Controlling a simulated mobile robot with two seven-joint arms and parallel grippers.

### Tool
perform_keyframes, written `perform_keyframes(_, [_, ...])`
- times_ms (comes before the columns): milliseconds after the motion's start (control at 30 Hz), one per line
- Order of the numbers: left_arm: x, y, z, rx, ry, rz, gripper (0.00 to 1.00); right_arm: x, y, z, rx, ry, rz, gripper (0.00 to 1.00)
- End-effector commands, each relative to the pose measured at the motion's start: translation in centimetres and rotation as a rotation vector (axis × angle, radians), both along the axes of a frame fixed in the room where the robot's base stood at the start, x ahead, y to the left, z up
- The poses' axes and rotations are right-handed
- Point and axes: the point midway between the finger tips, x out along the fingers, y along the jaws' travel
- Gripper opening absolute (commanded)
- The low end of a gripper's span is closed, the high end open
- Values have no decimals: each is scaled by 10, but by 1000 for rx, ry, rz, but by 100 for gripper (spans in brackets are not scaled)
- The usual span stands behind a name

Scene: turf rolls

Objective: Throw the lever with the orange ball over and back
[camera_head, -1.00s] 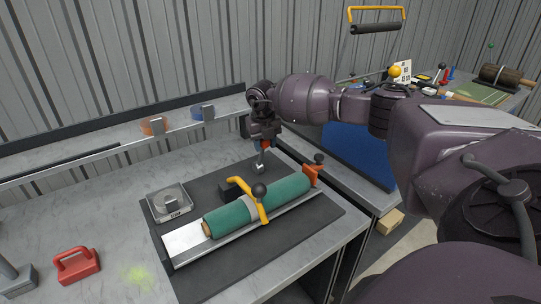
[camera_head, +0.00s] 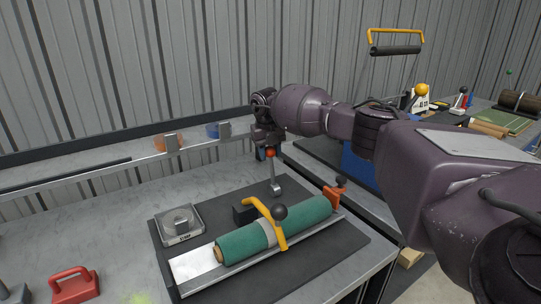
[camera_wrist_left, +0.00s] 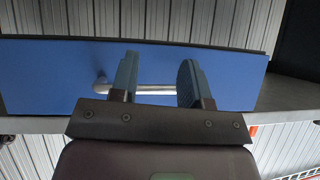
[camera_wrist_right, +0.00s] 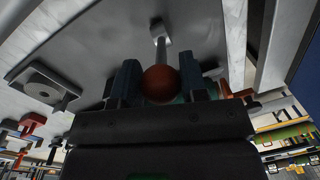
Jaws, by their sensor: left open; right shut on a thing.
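The lever's orange ball (camera_head: 271,153) sits on a grey metal stem (camera_head: 275,176) that rises from a base on the dark mat, behind the green roll. The stem leans slightly left at its top. My right gripper (camera_head: 266,146) reaches it from above and is shut on the ball. In the right wrist view the ball (camera_wrist_right: 160,84) sits between the fingers, with its stem running up to the base. My left gripper (camera_wrist_left: 158,80) shows only in its wrist view, open and empty, before a blue panel with a metal handle.
A green turf roll (camera_head: 245,243) lies in a metal trough under a yellow clamp (camera_head: 266,218). A scale-like plate (camera_head: 180,224) lies left on the mat (camera_head: 330,258). An orange clamp with a dark knob (camera_head: 335,194) is at the roll's right end. A red handled block (camera_head: 73,285) stands front left.

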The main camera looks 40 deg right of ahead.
Motion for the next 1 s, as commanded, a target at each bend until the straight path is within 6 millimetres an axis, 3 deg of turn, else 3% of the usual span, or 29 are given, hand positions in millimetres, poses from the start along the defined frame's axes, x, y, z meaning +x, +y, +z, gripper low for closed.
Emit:
perform_keyframes(433, [3,0,3,0,-10,-3,43,2,2,-1,2,-3,4,0])
perform_keyframes(467, [3,0,3,0,-11,-3,43,2,2,-1,2,-3,4,44])
perform_keyframes(600, [3,0,2,1,-9,-3,43,2,2,-1,2,-1,3,64])
perform_keyframes(1000, [3,-1,1,-2,-5,0,43,1,1,8,1,-1,2,64])
